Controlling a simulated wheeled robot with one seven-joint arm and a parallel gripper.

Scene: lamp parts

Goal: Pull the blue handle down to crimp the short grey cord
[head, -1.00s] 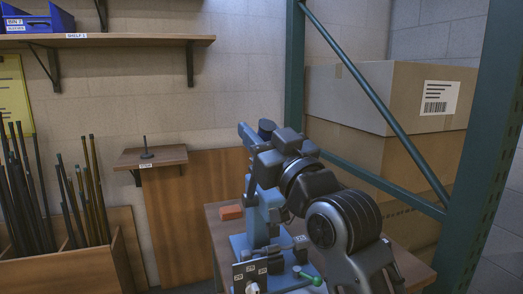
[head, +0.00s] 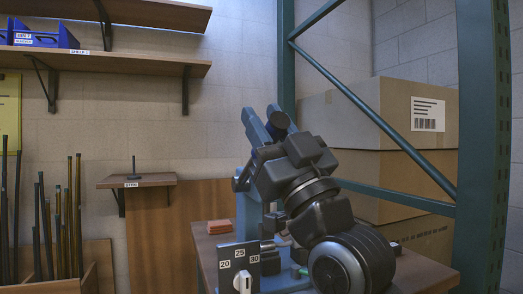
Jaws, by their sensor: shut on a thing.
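The blue crimping press (head: 247,215) stands on the wooden table, partly hidden behind my arm. I cannot make out the short grey cord; the press's lower part is largely covered by my arm.
A dial panel (head: 239,268) marked 20, 25 and 30 has a white knob. Red blocks (head: 219,227) lie on the table (head: 207,250). A green rack post (head: 484,150) and cardboard boxes (head: 420,115) stand at the right. A small shelf (head: 137,181) is at the left.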

